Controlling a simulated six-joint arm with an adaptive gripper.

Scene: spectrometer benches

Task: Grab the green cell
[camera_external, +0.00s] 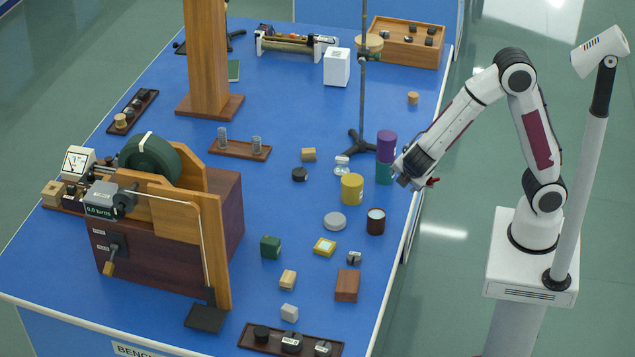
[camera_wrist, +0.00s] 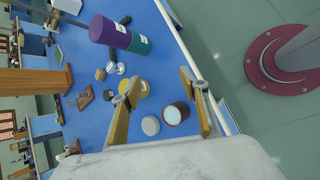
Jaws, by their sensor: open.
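My gripper (camera_external: 410,182) is above the bench's right edge, well to the right of and behind the green block. In the wrist view my gripper (camera_wrist: 160,88) is open, with its two fingers apart and nothing between them. A teal cylinder (camera_external: 384,173) under a purple cylinder (camera_external: 387,144) stands close to the gripper; the teal one also shows in the wrist view (camera_wrist: 138,43).
A yellow square piece (camera_external: 325,247), grey disc (camera_external: 334,221), yellow cylinder (camera_external: 352,189) and brown cup (camera_external: 376,221) lie between gripper and green block. A metal stand (camera_external: 362,100) rises behind. The coil apparatus (camera_external: 165,215) stands left of the block. Small blocks lie in front.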

